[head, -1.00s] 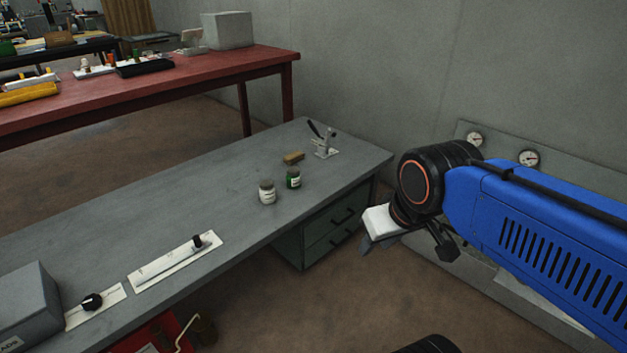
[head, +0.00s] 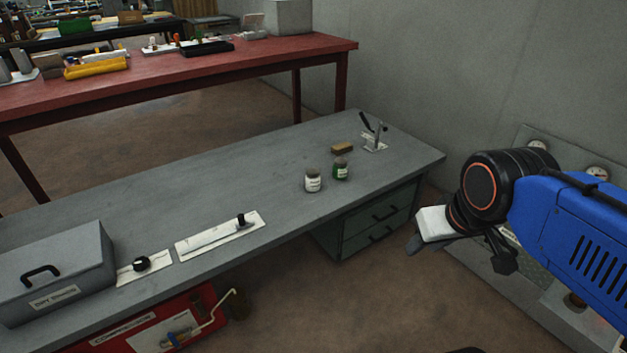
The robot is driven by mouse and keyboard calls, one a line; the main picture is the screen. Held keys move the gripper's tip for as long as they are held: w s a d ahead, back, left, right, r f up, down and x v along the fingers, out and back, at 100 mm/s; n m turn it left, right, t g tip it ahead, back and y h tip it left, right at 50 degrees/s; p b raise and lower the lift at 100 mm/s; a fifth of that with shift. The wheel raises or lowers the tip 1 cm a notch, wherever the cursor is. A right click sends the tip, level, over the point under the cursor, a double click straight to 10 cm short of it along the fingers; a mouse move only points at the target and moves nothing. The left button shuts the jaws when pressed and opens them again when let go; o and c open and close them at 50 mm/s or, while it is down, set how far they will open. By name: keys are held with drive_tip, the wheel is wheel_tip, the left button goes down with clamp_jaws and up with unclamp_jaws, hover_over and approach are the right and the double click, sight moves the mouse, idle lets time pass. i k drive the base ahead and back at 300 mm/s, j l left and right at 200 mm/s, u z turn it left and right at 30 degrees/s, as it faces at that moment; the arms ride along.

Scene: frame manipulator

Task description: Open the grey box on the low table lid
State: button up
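The grey box (head: 55,272) stands at the left end of the grey table (head: 290,212), partly cut off by the left picture edge. It has a dark handle (head: 40,273) and a pale label with lettering. Its lid looks shut. My gripper (head: 458,250) hangs at the right, beyond the table's right front corner and far from the box. A white part and dark fingers show at its end. No object shows in it, but its finger gap is unclear.
A black knob (head: 141,264) on a plate and a slider plate (head: 220,236) lie right of the box. Two jars (head: 313,180), a brown block (head: 342,148) and a lever fixture (head: 375,137) stand farther back. A red cabinet (head: 150,325) sits below the table's front edge.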

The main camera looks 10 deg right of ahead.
sight(25, 269)
drive_tip(key=u, duration=1.7)
drive_tip(key=i+l+z, duration=0.1)
drive_tip(key=i+l, duration=0.15)
drive_tip(key=i, duration=0.2)
drive_tip(key=i+l+z, duration=0.1)
drive_tip(key=i+l, duration=0.15)
drive_tip(key=i, duration=0.25)
